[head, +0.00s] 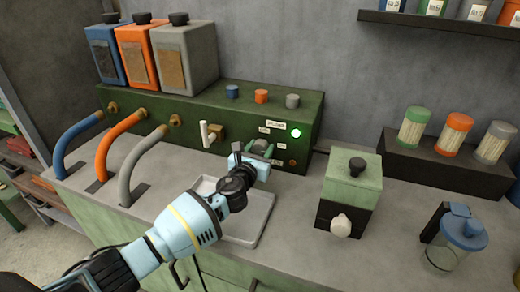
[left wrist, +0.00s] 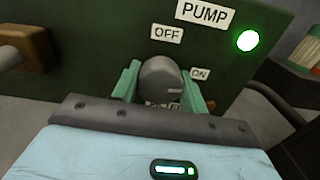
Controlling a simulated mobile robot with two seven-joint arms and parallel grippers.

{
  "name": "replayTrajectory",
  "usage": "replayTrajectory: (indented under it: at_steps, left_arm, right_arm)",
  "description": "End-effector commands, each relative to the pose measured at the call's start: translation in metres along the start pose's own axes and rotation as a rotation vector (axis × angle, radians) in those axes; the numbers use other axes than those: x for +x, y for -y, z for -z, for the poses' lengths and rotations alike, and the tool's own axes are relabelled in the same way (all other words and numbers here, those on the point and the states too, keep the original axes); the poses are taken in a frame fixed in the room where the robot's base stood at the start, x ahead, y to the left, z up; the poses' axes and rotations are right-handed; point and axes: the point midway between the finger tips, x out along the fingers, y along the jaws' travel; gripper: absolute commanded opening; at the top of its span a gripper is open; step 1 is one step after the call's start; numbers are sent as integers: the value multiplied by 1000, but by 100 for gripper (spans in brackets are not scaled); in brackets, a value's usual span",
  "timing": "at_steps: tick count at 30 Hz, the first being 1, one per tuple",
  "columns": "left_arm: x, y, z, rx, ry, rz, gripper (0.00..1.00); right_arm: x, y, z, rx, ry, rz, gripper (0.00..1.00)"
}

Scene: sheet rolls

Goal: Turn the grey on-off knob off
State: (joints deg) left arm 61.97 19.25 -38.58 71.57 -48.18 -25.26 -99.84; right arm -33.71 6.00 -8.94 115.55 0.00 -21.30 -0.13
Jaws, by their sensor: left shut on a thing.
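The grey on-off knob (left wrist: 160,76) sits on the front of the dark green pump panel (head: 215,110), below the PUMP label (left wrist: 206,14). An OFF label (left wrist: 167,33) is above the knob and an ON label (left wrist: 200,73) is to its right. A light mark shows on the knob's right side. My left gripper (head: 258,160) is shut on the knob, with one green finger on each side in the left wrist view (left wrist: 162,88). The green lamp (head: 296,133) is lit; it also shows in the left wrist view (left wrist: 248,40). My right gripper is out of view.
Blue, orange and grey tanks (head: 187,55) stand on the panel, with matching hoses (head: 145,160) at left. A white-handled tap (head: 210,134) is left of the knob, above a pale tray (head: 245,235). A green-topped box (head: 350,185) and a blue-lidded jar (head: 455,240) stand at right.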

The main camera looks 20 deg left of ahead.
Motion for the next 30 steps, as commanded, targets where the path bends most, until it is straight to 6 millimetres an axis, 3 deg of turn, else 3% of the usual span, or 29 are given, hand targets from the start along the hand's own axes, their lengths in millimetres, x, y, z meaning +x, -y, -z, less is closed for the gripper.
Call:
replayTrajectory:
  at_steps: [30]
  left_arm:
    - [0, 1, 2, -916, -2, -1, 20]
  right_arm:
    - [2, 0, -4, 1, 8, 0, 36]
